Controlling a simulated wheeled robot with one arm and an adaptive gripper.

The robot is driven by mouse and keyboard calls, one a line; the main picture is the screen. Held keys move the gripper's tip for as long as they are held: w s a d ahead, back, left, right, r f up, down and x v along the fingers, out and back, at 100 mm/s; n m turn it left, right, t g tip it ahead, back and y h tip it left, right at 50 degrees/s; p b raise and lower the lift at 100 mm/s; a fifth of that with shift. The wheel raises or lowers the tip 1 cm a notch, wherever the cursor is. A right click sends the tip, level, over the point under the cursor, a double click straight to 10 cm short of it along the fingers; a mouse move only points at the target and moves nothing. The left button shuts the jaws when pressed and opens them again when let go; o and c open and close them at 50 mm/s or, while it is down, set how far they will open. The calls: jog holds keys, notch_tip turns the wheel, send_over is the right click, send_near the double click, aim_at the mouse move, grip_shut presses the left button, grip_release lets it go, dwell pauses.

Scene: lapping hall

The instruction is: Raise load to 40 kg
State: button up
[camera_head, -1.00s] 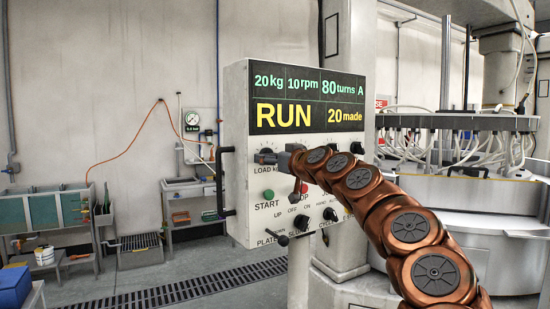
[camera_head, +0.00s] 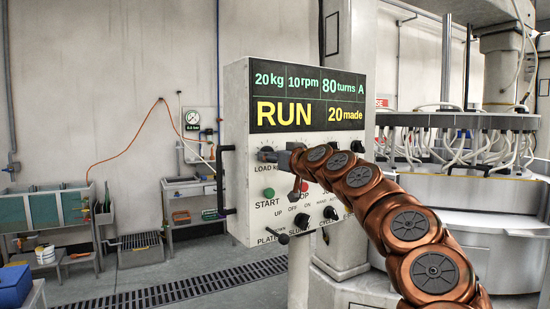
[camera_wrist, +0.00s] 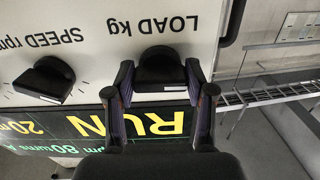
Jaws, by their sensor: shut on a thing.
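The control panel (camera_head: 236,120) is a white box whose screen (camera_head: 307,99) reads 20 kg, 10 rpm, 80 turns, A, RUN and 20 made. The black load knob (camera_wrist: 160,68) sits by the "LOAD kg" label, upside down in the wrist view. It also shows in the head view (camera_head: 266,153), partly hidden by my gripper (camera_head: 283,158). My gripper in the wrist view (camera_wrist: 160,76) has one finger on each side of the knob and is shut on it.
The speed knob (camera_wrist: 45,80) is beside the load knob. Below are a green START button (camera_head: 268,193), a red button (camera_head: 301,186), a lever (camera_head: 283,239) and other switches. A black handle (camera_head: 222,180) runs down the panel's left edge. The lapping machine (camera_head: 465,190) stands right.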

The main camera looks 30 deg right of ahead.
jog(key=m+b, duration=0.1)
jog(key=m, duration=0.4)
jog(key=m+p, duration=0.1)
jog(key=m, duration=0.5)
jog(key=shift+a+r+p, duration=0.1)
jog(key=shift+r+p, duration=0.1)
jog(key=shift+p, duration=0.2)
jog(key=shift+m, duration=0.3)
jog(key=o, duration=1.2)
jog(key=shift+c, duration=0.2)
jog(key=shift+f, duration=0.1)
jog(key=shift+s, duration=0.1)
